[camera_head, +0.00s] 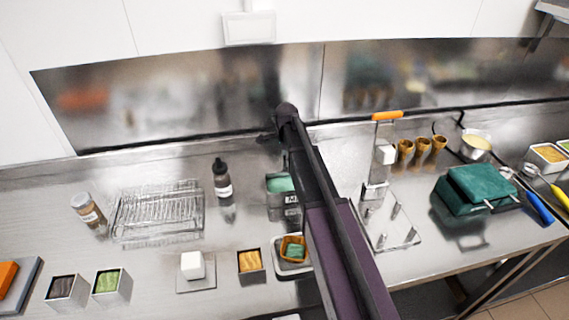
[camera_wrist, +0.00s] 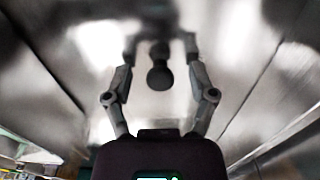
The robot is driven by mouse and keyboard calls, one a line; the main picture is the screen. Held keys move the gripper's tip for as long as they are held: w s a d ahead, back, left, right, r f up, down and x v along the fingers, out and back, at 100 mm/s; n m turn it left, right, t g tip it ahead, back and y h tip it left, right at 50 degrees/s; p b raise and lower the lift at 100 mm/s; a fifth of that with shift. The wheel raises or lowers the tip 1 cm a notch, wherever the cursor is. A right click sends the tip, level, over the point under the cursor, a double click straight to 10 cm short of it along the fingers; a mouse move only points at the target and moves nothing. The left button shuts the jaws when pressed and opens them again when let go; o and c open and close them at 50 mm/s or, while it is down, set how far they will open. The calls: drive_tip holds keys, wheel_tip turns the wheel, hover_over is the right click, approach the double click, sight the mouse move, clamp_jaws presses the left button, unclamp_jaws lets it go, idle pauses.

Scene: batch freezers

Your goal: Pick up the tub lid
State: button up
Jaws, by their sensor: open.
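In the head view, a steel tub (camera_head: 280,203) with teal contents and a partly hidden label stands on the counter, partly behind my arm. I cannot make out a separate tub lid with certainty in either view. My gripper (camera_wrist: 161,40) is open in the wrist view, its two fingers spread apart with nothing held between them. It faces blurred, shiny steel. A dark rounded shape lies between the fingers; it looks like a reflection, but I cannot be sure. In the head view my arm reaches to the back of the counter, and the gripper is mostly hidden.
A dark bottle (camera_head: 221,178) and a wire rack (camera_head: 158,212) stand left of the tub. A clear stand with an orange top (camera_head: 387,116), several cones (camera_head: 423,146) and a teal box (camera_head: 477,188) are to the right. The steel backsplash (camera_head: 180,95) is close behind.

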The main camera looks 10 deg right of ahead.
clamp_jaws()
idle(0.3)
drive_tip(key=shift+r, duration=0.25)
wheel_tip(320, 180, up, 10)
drive_tip(key=p, duration=1)
drive_tip(key=shift+f, duration=0.25)
drive_tip(key=shift+s, duration=0.1)
idle(0.5)
